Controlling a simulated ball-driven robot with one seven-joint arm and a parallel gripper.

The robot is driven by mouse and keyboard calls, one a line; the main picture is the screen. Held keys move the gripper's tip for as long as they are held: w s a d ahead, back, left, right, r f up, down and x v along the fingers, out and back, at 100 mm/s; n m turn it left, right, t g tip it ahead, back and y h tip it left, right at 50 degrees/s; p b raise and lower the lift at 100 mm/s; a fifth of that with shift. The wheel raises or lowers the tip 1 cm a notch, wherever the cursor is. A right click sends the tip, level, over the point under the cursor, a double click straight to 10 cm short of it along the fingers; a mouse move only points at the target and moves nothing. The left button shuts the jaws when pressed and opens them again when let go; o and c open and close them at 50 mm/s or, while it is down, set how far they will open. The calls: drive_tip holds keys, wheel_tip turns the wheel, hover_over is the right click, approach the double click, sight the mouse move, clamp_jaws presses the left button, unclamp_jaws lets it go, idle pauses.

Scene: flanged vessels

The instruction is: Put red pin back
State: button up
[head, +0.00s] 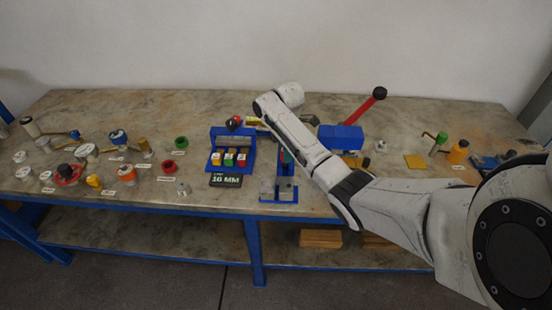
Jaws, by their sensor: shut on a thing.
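The blue rack (217,133) stands left of my arm and holds short blocks with white, yellow, red and green tops in its front row. A small red spot (281,155) shows beside the blue upright fixture (285,190), close to my forearm's left edge. It is too small to identify. My arm reaches over the bench from the right and bends at its far end behind the fixture.
A dark sign reading 16 MM (225,180) lies before the rack. A dark red-marked knob (235,122) is behind it. Several flanged vessels and caps crowd the left bench.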

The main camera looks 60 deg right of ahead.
drive_tip(key=shift+d+f, duration=0.15)
drive_tip(key=shift+f, duration=0.1)
drive_tip(key=shift+f, duration=0.4)
drive_tip(key=o, duration=1.1)
wheel_tip(320, 180, up, 11)
drive_tip(key=shift+r+p, duration=0.1)
drive_tip(key=shift+p, duration=0.6)
drive_tip(key=shift+r+p, duration=0.85)
